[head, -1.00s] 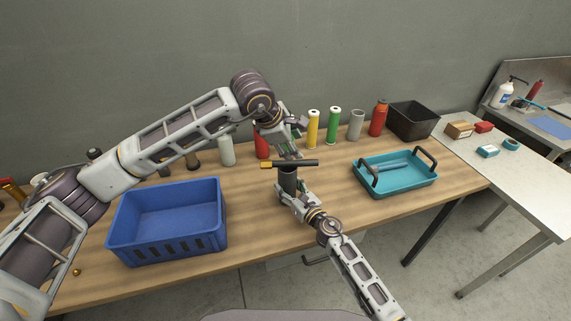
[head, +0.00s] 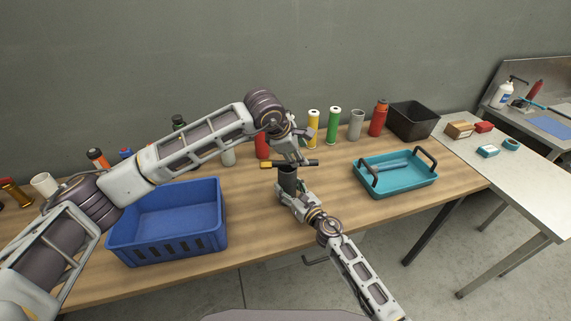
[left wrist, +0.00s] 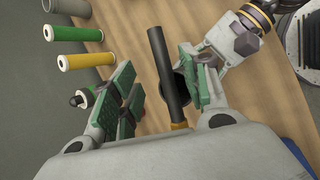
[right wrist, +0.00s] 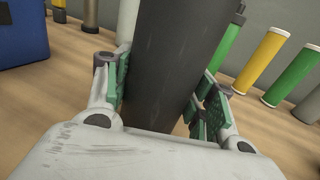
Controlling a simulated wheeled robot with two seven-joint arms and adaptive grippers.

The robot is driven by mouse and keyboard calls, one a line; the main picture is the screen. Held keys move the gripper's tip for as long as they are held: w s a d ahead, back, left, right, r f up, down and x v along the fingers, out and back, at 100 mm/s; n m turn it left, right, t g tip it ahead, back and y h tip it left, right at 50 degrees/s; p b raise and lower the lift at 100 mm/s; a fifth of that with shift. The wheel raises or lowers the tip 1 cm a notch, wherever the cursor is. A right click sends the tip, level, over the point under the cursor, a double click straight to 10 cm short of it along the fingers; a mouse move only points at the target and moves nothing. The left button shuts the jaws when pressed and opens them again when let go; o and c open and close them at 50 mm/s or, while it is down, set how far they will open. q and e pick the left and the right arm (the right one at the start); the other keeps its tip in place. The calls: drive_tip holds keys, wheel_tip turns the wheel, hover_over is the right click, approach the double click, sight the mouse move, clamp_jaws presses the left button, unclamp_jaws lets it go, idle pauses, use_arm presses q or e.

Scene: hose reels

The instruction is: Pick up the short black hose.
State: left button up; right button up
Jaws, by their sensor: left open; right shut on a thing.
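The short black hose (head: 305,162), a black rod with a yellow end, lies level at the top of a dark grey cylinder (head: 287,180) in the head view. My right gripper (head: 287,192) is shut on that upright cylinder, which fills the middle of the right wrist view (right wrist: 172,60). My left gripper (head: 293,157) is open just above the hose. In the left wrist view the hose (left wrist: 168,75) runs between the spread green-padded fingers, nearer the right one. The cylinder's dark round top (left wrist: 187,86) shows partly behind it. I cannot tell whether a finger touches the hose.
A blue crate (head: 125,240) stands at left, a teal tray (head: 400,188) with black handles at right. Yellow (head: 313,130), green (head: 333,125), grey (head: 356,126) and red (head: 378,118) cylinders and a black bin (head: 432,122) line the back. The table between cylinder and tray is clear.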

use_arm(q)
drive_tip(key=shift+x, duration=0.8)
drive_tip(key=shift+x, duration=2.65)
clamp_jaws()
